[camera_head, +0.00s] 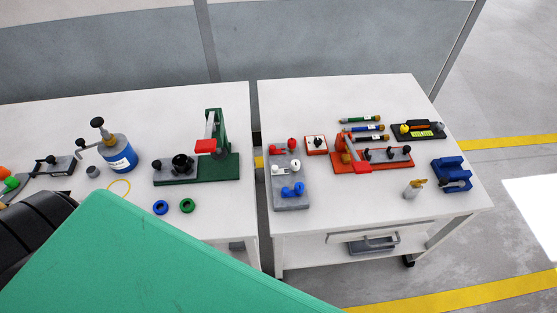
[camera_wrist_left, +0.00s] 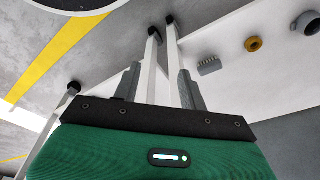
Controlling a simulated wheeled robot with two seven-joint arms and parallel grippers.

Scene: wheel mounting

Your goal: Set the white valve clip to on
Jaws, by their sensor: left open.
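The white valve clip (camera_head: 279,169) sits in the middle of a grey plate (camera_head: 292,206) near the left edge of the right table, in the head view. A red valve clip (camera_head: 284,149) is behind it and a blue one (camera_head: 293,190) in front. Too small to tell the white clip's exact setting. My left gripper (camera_wrist_left: 158,78) shows in the left wrist view, open with nothing between its fingers. The valve plate is not visible there. Neither gripper shows in the head view.
The left table (camera_head: 228,204) carries a green toggle clamp (camera_head: 218,165) and a blue canister (camera_head: 119,155). A narrow gap separates the tables.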

